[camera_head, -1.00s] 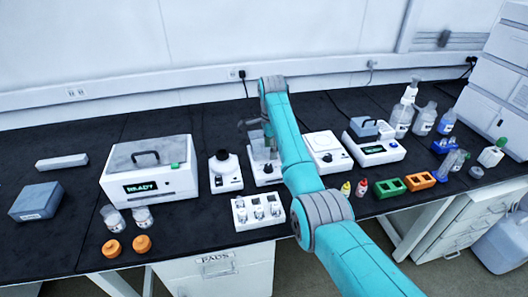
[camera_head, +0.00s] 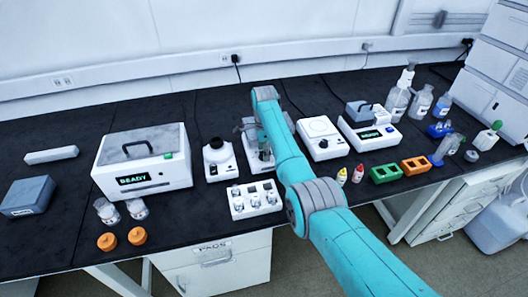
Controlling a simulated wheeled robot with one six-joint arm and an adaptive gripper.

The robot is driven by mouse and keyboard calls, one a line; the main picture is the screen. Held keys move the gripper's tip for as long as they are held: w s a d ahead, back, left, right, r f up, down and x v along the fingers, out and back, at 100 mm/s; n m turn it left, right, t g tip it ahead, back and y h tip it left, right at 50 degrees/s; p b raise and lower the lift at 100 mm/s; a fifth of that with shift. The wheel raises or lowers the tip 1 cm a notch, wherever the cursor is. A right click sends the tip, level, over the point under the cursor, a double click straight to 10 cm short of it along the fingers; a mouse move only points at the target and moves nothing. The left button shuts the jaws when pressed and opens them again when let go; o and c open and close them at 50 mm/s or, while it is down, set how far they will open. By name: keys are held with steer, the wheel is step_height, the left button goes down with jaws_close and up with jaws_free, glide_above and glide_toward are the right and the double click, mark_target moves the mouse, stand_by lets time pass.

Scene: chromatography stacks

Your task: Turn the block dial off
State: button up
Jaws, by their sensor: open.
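A small white unit (camera_head: 256,167) with a knob-like part on its front stands in the middle of the bench. It looks like the block, but my arm covers its right part and its dial setting cannot be read. My gripper (camera_head: 249,131) is small, grey and partly hidden by my teal arm. It is over the back of this unit with its jaws open. I cannot tell whether it touches the unit. Another white unit (camera_head: 368,131) with a grey lidded block and a lit green display stands to the right.
A white box reading READY (camera_head: 142,165) and a unit with a black top (camera_head: 218,158) stand left. A vial rack (camera_head: 254,207) is in front. A flat-topped white unit (camera_head: 320,139) is right of my arm. Green (camera_head: 385,174) and orange (camera_head: 415,165) racks stand farther right.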

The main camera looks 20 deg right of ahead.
steer(key=shift+f, duration=0.25)
jaws_close()
